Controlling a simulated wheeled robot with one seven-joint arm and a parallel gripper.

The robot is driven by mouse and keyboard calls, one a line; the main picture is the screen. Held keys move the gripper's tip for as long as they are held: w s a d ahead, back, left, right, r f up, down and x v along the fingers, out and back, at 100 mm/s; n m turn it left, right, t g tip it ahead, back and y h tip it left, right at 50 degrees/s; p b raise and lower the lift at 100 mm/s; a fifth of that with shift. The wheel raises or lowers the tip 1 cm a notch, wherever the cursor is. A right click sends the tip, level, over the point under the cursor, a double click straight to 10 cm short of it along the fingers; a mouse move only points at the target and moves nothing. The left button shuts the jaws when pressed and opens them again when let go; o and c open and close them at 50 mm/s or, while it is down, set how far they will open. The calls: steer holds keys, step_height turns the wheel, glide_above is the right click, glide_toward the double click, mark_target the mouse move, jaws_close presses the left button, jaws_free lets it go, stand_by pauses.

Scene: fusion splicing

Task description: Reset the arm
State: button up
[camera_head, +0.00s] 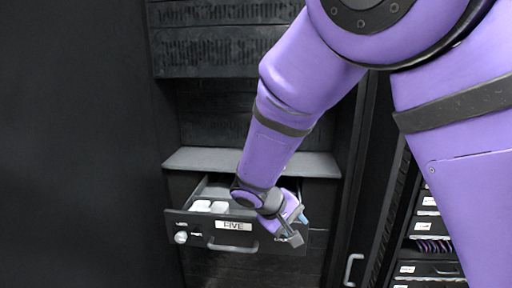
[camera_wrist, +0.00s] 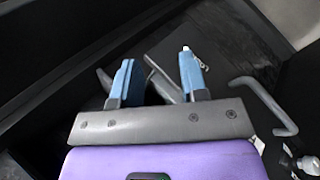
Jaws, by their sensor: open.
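My purple arm (camera_head: 275,150) reaches down from the upper right in the head view, over an open drawer. My gripper (camera_head: 302,228) is at the right end of the drawer's front. In the wrist view my gripper (camera_wrist: 157,75) shows two blue fingers spread apart with nothing held between them. Dark drawer surfaces lie behind the fingers. Whether the fingers touch the drawer cannot be told.
The open drawer (camera_head: 205,236) is labelled FIVE and holds white items (camera_head: 210,206) at its left. A grey shelf (camera_head: 190,160) is just above it. A rack with cables (camera_head: 430,246) stands at the right. A drawer handle (camera_wrist: 262,102) is beside my gripper.

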steer(key=s+d+r+m+g+y, duration=0.2)
steer(key=s+d+r+y, duration=0.15)
steer(key=d+r, duration=0.55)
steer(key=s+d+r+m+t+y, duration=0.1)
steer(key=s+d+r+t+y, duration=0.1)
steer(key=s+d+r, duration=0.4)
steer(key=s+d+r+m+t+y, duration=0.1)
steer(key=s+d+r, duration=0.5)
steer(key=s, duration=0.8)
steer(key=shift+m+t+y, duration=0.35)
steer(key=shift+m+t, duration=0.25)
steer(key=shift+m, duration=0.2)
